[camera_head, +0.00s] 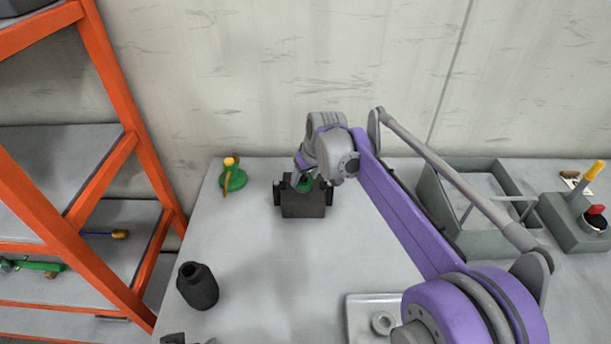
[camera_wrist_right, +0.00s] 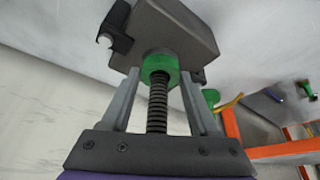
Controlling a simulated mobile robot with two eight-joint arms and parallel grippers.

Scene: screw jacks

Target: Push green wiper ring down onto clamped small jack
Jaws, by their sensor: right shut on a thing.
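The green wiper ring (camera_wrist_right: 162,66) sits around the threaded screw (camera_wrist_right: 157,105) of the small jack, close against the dark clamp block (camera_wrist_right: 178,28). In the head view the clamp (camera_head: 303,208) stands on the table with a bit of green (camera_head: 305,185) showing at its top. My right gripper (camera_head: 303,178) is over the clamp. In the wrist view its two fingers (camera_wrist_right: 160,75) flank the screw and are shut on the green ring. Any gap under the ring is hard to see. The jack's body is mostly hidden in the clamp. My left gripper is not in view.
A green jack (camera_head: 233,180) with a yellow top stands left of the clamp. A dark bottle-like part (camera_head: 197,286) stands at front left. A grey bin (camera_head: 431,206) is at right, and a light tray (camera_head: 356,325) at front. An orange shelf rack (camera_head: 113,160) is at far left.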

